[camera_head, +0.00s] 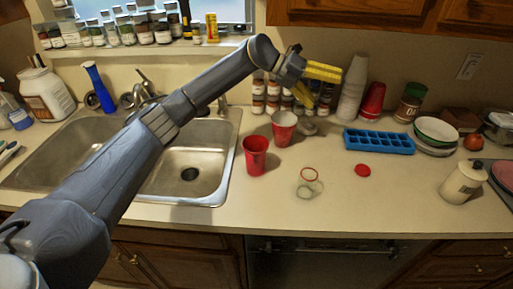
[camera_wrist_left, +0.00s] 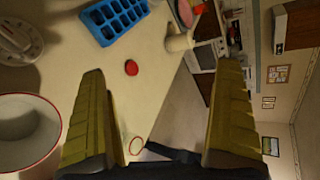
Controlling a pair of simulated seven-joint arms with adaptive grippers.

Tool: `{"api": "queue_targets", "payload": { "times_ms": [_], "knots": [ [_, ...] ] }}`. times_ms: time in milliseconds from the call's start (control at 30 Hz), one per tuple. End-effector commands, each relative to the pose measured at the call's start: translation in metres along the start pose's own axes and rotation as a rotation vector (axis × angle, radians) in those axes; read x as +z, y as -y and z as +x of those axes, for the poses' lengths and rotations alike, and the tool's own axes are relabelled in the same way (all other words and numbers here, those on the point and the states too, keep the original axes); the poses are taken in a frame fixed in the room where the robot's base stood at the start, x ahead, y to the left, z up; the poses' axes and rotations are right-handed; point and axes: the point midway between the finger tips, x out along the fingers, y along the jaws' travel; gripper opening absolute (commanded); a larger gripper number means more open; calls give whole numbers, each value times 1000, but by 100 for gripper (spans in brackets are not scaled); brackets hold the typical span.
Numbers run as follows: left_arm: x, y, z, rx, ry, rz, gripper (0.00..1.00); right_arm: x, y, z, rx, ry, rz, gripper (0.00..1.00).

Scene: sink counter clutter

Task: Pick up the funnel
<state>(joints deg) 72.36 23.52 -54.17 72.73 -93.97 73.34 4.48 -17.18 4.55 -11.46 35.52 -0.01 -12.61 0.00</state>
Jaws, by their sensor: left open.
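I cannot pick out a funnel with certainty. A tall, slim blue piece (camera_head: 98,88) with a flared top stands at the back left behind the sink. It is the nearest in shape, but it could be a vase or bottle. My left gripper (camera_head: 320,93) has yellow fingers. It is open and empty, raised over the back of the counter right of the sink, far from the blue piece. In the left wrist view the spread fingers (camera_wrist_left: 160,75) have nothing gripped between them. My right gripper is not in view.
Red cups (camera_head: 256,158), a clear jar (camera_head: 309,186) and a red lid (camera_head: 363,170) stand on the counter. A blue ice tray (camera_head: 379,141), a stack of white cups (camera_head: 352,90) and bowls (camera_head: 435,131) are to the right. The front right counter has free room.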

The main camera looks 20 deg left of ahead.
Motion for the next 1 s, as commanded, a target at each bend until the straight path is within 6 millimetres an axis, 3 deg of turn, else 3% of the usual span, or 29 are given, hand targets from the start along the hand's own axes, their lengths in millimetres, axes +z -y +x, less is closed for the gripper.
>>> {"api": "queue_targets", "payload": {
  "times_ms": [267, 433, 800, 1000],
  "knots": [
    [-78, -22, -12, 255, -266, -50, 100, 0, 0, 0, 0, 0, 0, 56],
    [-137, -49, -42, 500, -446, -139, 100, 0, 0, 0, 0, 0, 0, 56],
    [-133, -16, -140, 941, -328, -209, 100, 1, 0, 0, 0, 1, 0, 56],
    [-133, -6, -170, 1058, -259, -249, 100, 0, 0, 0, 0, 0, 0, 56]
  ]
}}
